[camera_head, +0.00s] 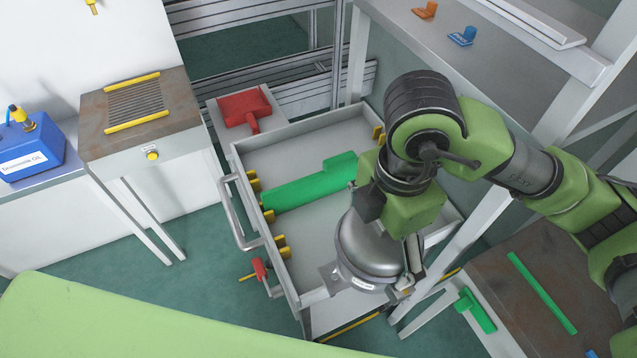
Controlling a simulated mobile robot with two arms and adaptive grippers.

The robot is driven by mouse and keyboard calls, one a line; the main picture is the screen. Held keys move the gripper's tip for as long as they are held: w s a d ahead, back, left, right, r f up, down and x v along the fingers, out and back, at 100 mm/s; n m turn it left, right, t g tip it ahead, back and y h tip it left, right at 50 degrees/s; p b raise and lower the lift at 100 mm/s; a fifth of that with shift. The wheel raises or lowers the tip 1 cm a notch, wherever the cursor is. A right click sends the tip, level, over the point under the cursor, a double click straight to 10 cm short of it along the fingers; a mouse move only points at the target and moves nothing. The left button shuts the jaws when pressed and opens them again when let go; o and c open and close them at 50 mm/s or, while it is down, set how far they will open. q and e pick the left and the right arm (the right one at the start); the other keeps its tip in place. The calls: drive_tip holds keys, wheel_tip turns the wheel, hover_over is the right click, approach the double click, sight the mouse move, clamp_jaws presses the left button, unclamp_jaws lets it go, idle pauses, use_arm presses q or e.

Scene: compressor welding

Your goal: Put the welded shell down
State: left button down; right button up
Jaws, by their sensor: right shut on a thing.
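The welded shell (368,243) is a grey metal dome with a flange and small bracket feet at its lower edge. It is at the front right part of a grey open tray cart (294,147) and overlaps its front edge in the picture. I cannot tell whether it touches the cart. My right gripper (392,232) comes down from the upper right and is shut on the shell. Its dark fingers are partly hidden by the gripper body and the shell. My left gripper is not in view.
A green block (305,190) lies across the cart, with yellow pegs (279,240) along its walls. A red tool (243,108) lies behind the cart. Another brown-topped table (545,270) is at lower right.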

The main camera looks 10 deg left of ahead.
drive_tip(key=shift+a+f, duration=0.1)
drive_tip(key=shift+a, duration=0.45)
drive_tip(key=shift+w+a+f, duration=0.15)
drive_tip(key=shift+w, duration=0.15)
drive_tip(key=w+f+p, duration=0.1)
drive_tip(key=w+f, duration=0.3)
drive_tip(key=w+a+f+p, duration=0.1)
drive_tip(key=w+f, duration=0.3)
drive_tip(key=w+a+f+p, duration=0.1)
drive_tip(key=w+f+p, duration=0.1)
drive_tip(key=w+f, duration=0.2)
drive_tip(key=shift+w+a+f, duration=0.25)
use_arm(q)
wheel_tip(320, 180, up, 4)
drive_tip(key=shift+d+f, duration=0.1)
